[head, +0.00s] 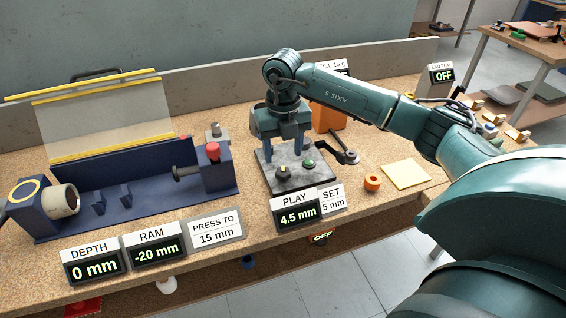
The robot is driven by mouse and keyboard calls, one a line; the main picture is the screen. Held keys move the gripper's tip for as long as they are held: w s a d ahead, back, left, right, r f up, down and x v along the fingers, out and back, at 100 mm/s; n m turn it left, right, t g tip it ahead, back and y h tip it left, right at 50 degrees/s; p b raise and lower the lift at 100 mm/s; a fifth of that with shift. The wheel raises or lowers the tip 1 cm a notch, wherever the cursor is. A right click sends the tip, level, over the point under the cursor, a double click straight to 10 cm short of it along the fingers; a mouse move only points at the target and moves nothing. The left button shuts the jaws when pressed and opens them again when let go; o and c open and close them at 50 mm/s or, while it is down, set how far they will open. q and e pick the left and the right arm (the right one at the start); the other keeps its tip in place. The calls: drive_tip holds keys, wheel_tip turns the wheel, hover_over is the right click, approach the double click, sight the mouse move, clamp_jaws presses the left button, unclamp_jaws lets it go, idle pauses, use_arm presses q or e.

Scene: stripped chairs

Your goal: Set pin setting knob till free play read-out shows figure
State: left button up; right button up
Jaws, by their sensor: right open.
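The free play read-out (298,214) stands at the front edge of the bench and shows 4.5 mm. Beside it, a partly covered card (331,198) reads SET and what looks like 5 mm. Behind them is a grey fixture plate (291,187). A small dark knob (283,171) with a light top stands on it, and a green knob or button (308,164) is to its right. I cannot tell for sure which is the pin setting knob. My right gripper (284,157) is open, fingers pointing down just above and behind the dark knob; contact is unclear. My left gripper is not in view.
A blue press (120,200) with a clear yellow-edged guard fills the left. DEPTH (93,262), RAM (153,247) and PRESS TO signs line the front. An orange ring (372,183) and yellow sheet (405,174) lie right. An orange bin (328,118) stands behind my arm.

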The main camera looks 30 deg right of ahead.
sight(283, 171)
wheel_tip(283, 171, up, 8)
drive_tip(key=shift+f, duration=0.15)
idle(0.6)
